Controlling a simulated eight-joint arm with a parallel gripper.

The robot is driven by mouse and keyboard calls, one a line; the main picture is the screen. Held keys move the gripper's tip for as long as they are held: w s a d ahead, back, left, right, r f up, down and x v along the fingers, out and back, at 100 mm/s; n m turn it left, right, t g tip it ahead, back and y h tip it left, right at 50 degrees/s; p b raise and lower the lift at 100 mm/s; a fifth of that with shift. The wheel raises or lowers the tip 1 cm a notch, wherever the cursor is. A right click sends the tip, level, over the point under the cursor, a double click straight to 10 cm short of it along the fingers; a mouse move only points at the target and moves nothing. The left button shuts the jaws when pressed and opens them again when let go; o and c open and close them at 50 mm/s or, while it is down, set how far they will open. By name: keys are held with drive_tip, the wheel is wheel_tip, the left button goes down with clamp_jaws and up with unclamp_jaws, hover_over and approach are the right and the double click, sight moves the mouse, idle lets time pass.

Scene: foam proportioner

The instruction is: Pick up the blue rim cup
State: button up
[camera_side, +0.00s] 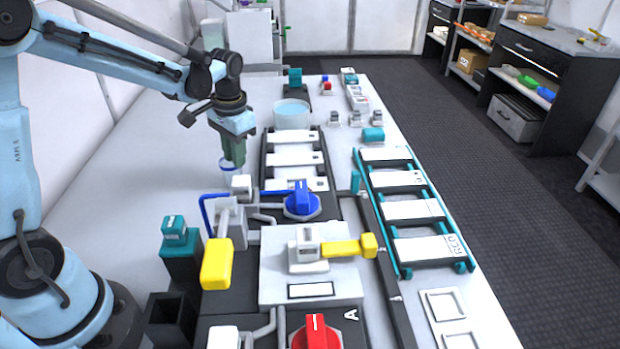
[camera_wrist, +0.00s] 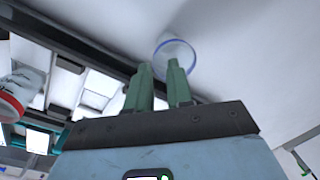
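The blue rim cup (camera_side: 228,170) stands on the pale table, left of the black rack, just below my gripper (camera_side: 234,158) in the side view. It is small and pale, and part of it is hidden behind the fingers and a white-topped fitting. In the wrist view, the clear cup with its blue rim (camera_wrist: 178,47) lies just beyond the fingertips of my gripper (camera_wrist: 159,66). The two green fingers are apart with nothing visible between them. The right fingertip overlaps the rim in the picture; I cannot tell whether it touches.
The black rack (camera_side: 264,155) with white plates stands close on the right. A blue-handled valve (camera_side: 301,198) and a yellow handle (camera_side: 216,264) are in front. The table left of the cup is clear.

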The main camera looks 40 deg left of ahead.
sight(237, 172)
drive_tip(key=shift+s+a+f, duration=0.1)
drive_tip(key=shift+f, duration=2.65)
clamp_jaws()
